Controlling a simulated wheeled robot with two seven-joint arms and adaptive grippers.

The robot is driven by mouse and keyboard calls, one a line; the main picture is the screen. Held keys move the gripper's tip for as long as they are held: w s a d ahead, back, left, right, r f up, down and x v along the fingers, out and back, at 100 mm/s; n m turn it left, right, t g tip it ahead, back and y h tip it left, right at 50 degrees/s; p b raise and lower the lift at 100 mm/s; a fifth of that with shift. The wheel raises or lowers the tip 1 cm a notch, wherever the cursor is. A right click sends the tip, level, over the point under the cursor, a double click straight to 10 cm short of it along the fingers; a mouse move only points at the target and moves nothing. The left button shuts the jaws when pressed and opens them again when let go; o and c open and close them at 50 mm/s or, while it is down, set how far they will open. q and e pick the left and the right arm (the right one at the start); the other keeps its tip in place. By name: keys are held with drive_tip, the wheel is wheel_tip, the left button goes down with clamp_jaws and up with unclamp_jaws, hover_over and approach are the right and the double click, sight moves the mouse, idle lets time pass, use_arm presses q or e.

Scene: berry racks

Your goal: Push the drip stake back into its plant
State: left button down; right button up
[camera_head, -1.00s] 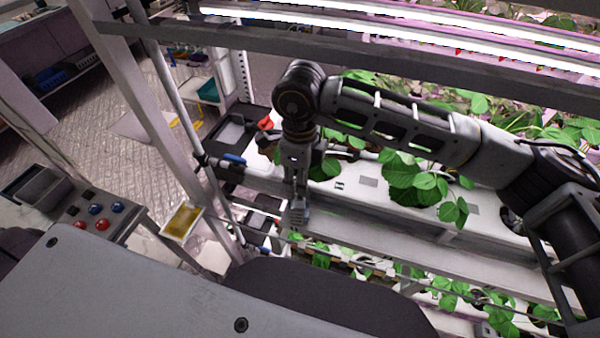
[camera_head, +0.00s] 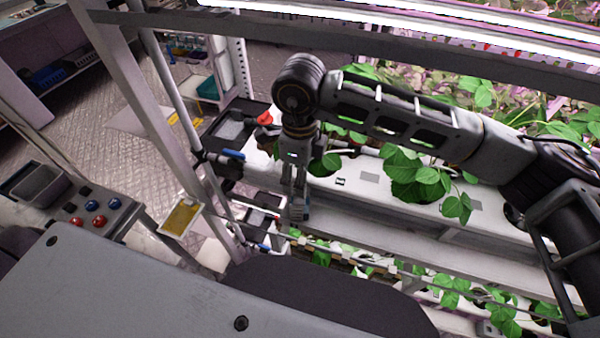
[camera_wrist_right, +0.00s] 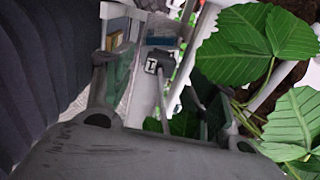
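My right gripper (camera_head: 294,208) hangs at the front edge of the white plant channel (camera_head: 352,184), left of the larger strawberry plant (camera_head: 412,180). A smaller plant (camera_head: 325,164) is partly hidden behind my wrist. In the right wrist view my gripper (camera_wrist_right: 158,80) has its two fingers apart. A thin dark piece (camera_wrist_right: 196,92) shows between them near the right finger; I cannot tell whether it is the drip stake. Large green leaves (camera_wrist_right: 235,58) and dark soil lie to the right of the right finger. My left gripper is not in view.
A metal rack post (camera_head: 136,105) stands left of my arm, and light bars (camera_head: 400,27) run above it. A button panel (camera_head: 95,212) and a yellow card (camera_head: 181,216) are at the left. A black tray (camera_head: 232,130) lies beyond the post.

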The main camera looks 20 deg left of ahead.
drive_tip(key=shift+r, duration=0.2)
wheel_tip(320, 180, up, 8)
idle(0.9)
